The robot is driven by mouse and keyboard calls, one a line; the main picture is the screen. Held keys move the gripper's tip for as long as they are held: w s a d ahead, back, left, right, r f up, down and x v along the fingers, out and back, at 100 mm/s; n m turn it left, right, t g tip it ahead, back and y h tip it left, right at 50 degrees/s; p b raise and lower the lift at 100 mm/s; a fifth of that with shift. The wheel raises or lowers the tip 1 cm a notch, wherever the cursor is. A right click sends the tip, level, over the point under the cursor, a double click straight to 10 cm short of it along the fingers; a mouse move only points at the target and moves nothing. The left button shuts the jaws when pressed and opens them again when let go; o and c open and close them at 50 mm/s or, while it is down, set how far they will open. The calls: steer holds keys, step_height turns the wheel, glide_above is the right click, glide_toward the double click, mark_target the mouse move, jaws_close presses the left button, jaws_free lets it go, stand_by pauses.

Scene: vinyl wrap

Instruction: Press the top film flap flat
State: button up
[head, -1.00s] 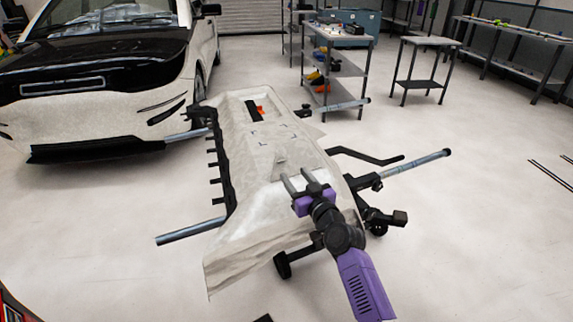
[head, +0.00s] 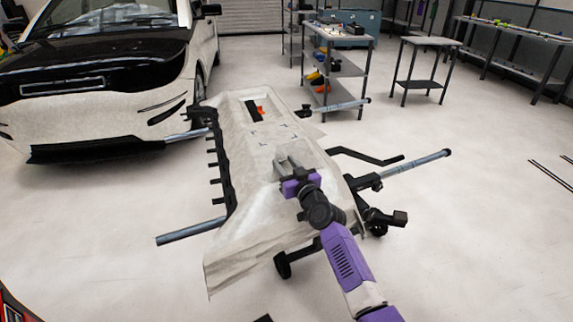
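A bumper panel covered in pale film (head: 262,215) lies on a stand in the middle of the head view. A small raised film flap stood on its upper middle a second ago; my gripper now covers that spot, so I cannot tell how the flap lies. My gripper (head: 288,161), grey-fingered with a purple body, is low over the panel there. Its two fingers look apart. Whether they touch the film is not clear.
The stand's metal bars (head: 415,165) stick out to the right, with another bar (head: 190,231) at the left. A white and black car (head: 100,110) stands behind left. A shelf cart (head: 337,60) and a small table (head: 425,42) stand behind right.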

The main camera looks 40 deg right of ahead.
jaws_close()
steer(key=shift+s+d, duration=0.1)
steer(key=shift+d, duration=0.05)
stand_by(1.0)
